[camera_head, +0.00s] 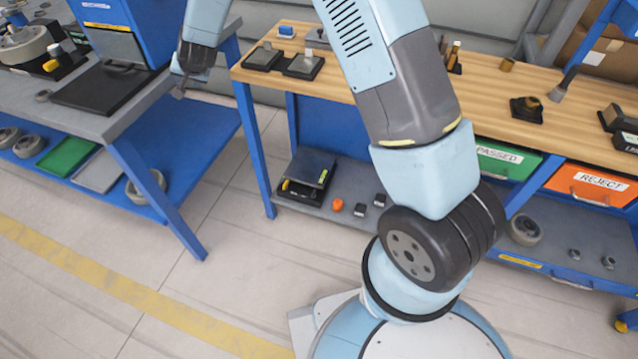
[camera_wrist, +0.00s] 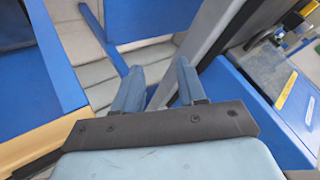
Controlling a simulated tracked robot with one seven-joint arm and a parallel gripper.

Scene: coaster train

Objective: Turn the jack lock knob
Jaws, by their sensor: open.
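My gripper (camera_head: 178,90) hangs at the upper left in the head view, in front of the gap between the two benches. In the wrist view its two blue fingers (camera_wrist: 158,82) stand apart with nothing between them. A black platform device with a yellow part (camera_head: 307,172), which may be the jack, stands on the lower shelf of the wooden bench. A small orange piece (camera_head: 337,204) sits on the shelf beside it; I cannot tell whether either is or bears the lock knob. My gripper is well apart from both.
The wood-topped bench (camera_head: 497,98) holds small black fixtures. Under it are a green PASSED drawer (camera_head: 503,160) and an orange REJECT drawer (camera_head: 592,186). A grey-topped bench (camera_head: 95,118) with a blue machine stands left. The floor (camera_head: 215,215) between the benches is clear.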

